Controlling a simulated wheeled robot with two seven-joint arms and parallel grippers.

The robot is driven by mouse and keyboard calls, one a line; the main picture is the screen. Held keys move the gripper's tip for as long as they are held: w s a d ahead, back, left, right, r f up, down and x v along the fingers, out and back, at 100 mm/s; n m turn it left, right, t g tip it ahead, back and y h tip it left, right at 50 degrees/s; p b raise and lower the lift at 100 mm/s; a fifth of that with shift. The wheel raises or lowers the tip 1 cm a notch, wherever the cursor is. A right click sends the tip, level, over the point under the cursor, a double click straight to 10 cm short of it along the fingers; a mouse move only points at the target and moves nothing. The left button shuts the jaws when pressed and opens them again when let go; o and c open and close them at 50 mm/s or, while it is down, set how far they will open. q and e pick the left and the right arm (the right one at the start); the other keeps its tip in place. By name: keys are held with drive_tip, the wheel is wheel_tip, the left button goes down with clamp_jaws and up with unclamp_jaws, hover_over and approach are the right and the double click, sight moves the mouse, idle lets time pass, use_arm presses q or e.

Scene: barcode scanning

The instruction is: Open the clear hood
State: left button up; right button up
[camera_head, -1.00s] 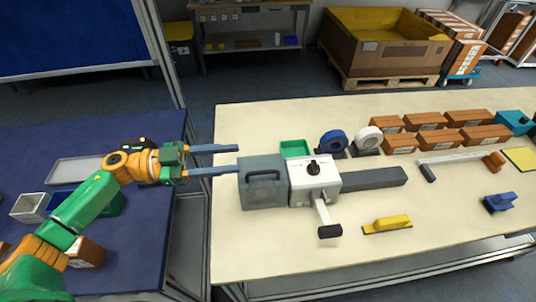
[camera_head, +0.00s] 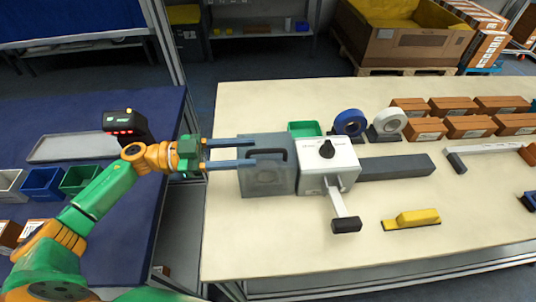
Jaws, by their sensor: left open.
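The clear hood (camera_head: 267,174) is a see-through grey cover with a dark handle (camera_head: 268,155). It sits down over the left part of a grey and white device (camera_head: 328,165) with a black knob and a lever. My left gripper (camera_head: 245,152) comes in from the left. Its two blue-grey fingers are apart with nothing between them. Their tips reach the hood's left side, just short of the handle; I cannot tell whether they touch it. My right gripper is not in view.
A yellow tool (camera_head: 411,219) lies right of the lever. A green bin (camera_head: 306,129), tape rolls (camera_head: 349,122) and several brown boxes (camera_head: 464,126) stand behind the device. A black scanner with red lights (camera_head: 125,123) is beside my left arm. The table's front left is clear.

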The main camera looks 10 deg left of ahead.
sight(255, 152)
use_arm(q)
drive_tip(key=x, duration=0.1)
drive_tip(key=p+x, duration=0.1)
drive_tip(key=x, duration=0.1)
drive_tip(key=r+x, duration=0.1)
drive_tip(key=x, duration=0.1)
drive_tip(key=shift+s+p, duration=0.2)
drive_tip(key=shift+p, duration=0.15)
drive_tip(key=shift+w+d+f, duration=0.2)
drive_tip(key=shift+d+f, duration=0.05)
drive_tip(key=shift+d, duration=0.1)
drive_tip(key=shift+a, duration=0.1)
drive_tip(key=shift+c, duration=0.6)
clamp_jaws()
